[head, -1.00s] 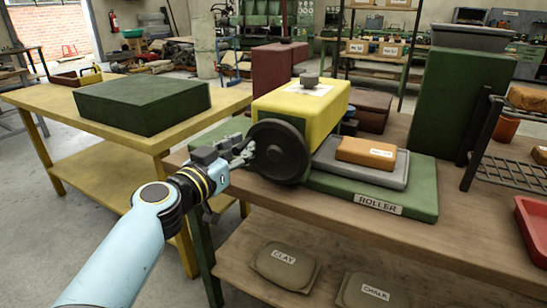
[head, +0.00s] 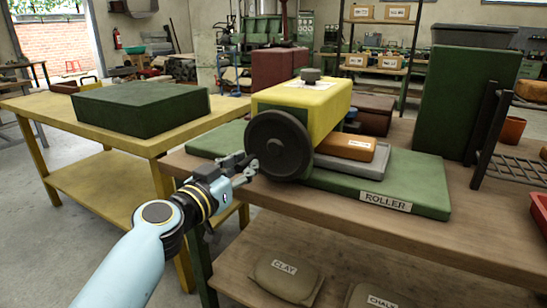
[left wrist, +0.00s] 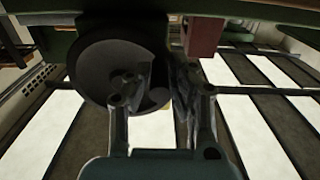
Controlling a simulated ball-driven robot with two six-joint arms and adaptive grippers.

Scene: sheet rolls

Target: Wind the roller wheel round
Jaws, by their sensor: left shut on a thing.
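The dark roller wheel (head: 279,146) is on the near left end of the yellow roller housing (head: 318,112). It also shows in the left wrist view (left wrist: 92,62). My left gripper (head: 250,166) is at the wheel's lower left rim, shut on the wheel. The exact spot gripped is hard to make out. The fingers also show in the left wrist view (left wrist: 162,100). A grey tray (head: 372,171) with an orange slab (head: 345,147) on it lies partly under the housing, on the green roller base (head: 425,195). My right gripper is out of view.
The wooden bench (head: 470,232) carries the roller. A tall green block (head: 460,100) and a dark rack (head: 490,150) stand on the right. A yellow table (head: 140,140) with a green box (head: 142,104) is at left. Labelled bags (head: 285,282) lie on the lower shelf.

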